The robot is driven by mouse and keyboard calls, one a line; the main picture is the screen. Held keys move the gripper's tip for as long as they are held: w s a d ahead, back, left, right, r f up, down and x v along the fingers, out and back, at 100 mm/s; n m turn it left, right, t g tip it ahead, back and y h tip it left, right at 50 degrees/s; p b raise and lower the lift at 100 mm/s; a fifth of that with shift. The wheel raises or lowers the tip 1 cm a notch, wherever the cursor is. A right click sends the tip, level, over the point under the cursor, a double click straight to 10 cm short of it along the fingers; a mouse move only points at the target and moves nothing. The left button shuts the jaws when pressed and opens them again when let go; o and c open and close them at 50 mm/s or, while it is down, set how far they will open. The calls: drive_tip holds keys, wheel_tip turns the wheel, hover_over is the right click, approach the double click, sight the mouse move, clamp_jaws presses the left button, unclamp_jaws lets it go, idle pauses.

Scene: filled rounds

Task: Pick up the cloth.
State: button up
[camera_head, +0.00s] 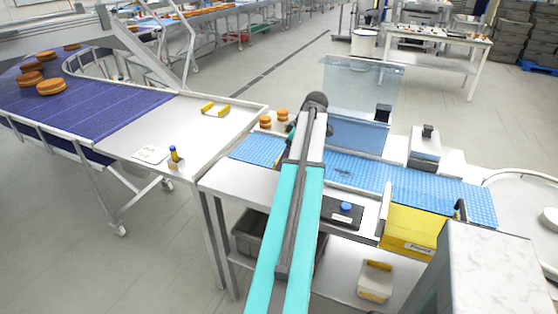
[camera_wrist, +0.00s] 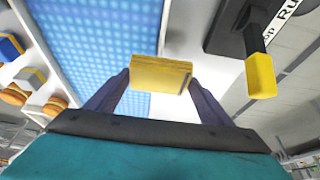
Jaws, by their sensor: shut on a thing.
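In the wrist view a yellow, folded-looking block, which I take to be the cloth (camera_wrist: 160,66), sits between the two dark fingers of my gripper (camera_wrist: 159,80). My gripper is shut on it, with one finger at each side. Blue perforated belt shows beyond it. In the head view my arm covers the gripper's fingers, and I cannot make out the held cloth there.
The blue belt (camera_head: 410,192) crosses the bench, with a clear guard (camera_head: 360,90) behind. A blue-button box (camera_head: 345,208) and yellow bin (camera_head: 408,232) stand at its front. Filled rounds (camera_head: 282,115) stand left of the gripper.

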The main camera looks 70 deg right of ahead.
drive_tip(key=shift+s, duration=0.1)
idle(0.4)
drive_tip(key=o, duration=0.5)
drive_tip(key=c, duration=0.4)
drive_tip(key=shift+w+a, duration=0.15)
drive_tip(key=shift+w, duration=0.25)
drive_tip(key=w+a+r, duration=0.2)
drive_tip(key=w+a, duration=1.1)
drive_tip(key=w, duration=0.3)
drive_tip(key=w+a+r, duration=0.2)
drive_tip(key=w+a, duration=1.2)
drive_tip(key=w, duration=0.1)
drive_tip(key=w+a+r, duration=0.1)
drive_tip(key=w+a, duration=0.2)
drive_tip(key=a, duration=1)
drive_tip(key=w+a+r, duration=0.1)
drive_tip(key=w+a, duration=0.3)
drive_tip(key=a, duration=0.9)
drive_tip(key=w+a+r, duration=0.1)
drive_tip(key=w+a, duration=0.2)
drive_tip(key=a, duration=1.1)
drive_tip(key=shift+w+r, duration=0.3)
drive_tip(key=shift+r, duration=0.05)
